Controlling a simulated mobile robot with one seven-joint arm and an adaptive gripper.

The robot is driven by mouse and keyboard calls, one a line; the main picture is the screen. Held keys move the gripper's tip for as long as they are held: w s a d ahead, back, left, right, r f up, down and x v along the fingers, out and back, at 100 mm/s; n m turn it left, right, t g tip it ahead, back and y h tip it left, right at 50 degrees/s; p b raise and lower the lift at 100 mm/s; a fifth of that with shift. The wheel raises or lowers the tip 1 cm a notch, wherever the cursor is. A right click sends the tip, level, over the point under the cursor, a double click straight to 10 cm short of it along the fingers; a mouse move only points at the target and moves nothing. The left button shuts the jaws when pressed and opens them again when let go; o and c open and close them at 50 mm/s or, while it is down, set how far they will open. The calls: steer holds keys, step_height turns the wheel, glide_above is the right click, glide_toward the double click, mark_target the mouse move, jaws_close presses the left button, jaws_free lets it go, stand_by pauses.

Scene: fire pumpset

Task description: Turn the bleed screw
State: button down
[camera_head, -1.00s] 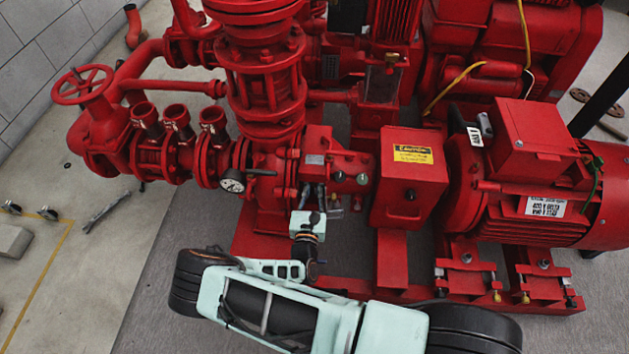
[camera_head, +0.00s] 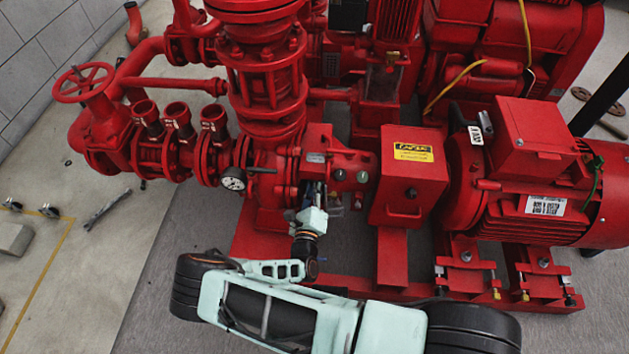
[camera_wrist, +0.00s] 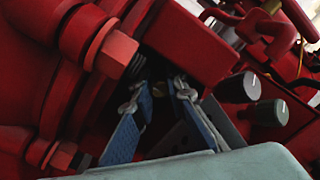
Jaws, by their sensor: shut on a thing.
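My gripper (camera_head: 314,190) reaches up to the red pump casing (camera_head: 318,143), just left of the red box with the yellow label. In the wrist view its two blue-padded fingers (camera_wrist: 158,95) point into a dark recess under a red block. A small brass-coloured part, which looks like the bleed screw (camera_wrist: 161,88), shows dimly between the fingertips. The fingers are shut on it, with a gap the width of that part between them. In the head view the fingers and the casing hide the screw. Its turn angle cannot be told.
A large red hex bolt (camera_wrist: 117,52) sits close left of the fingers, and two dark round knobs (camera_wrist: 268,112) sit to the right. A red coupling box (camera_head: 408,175) and motor (camera_head: 535,185) stand right of my gripper. A pressure gauge (camera_head: 233,179) is on the left.

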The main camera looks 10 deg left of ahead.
steer(key=shift+n, duration=0.6)
steer(key=c, duration=2.2)
jaws_free()
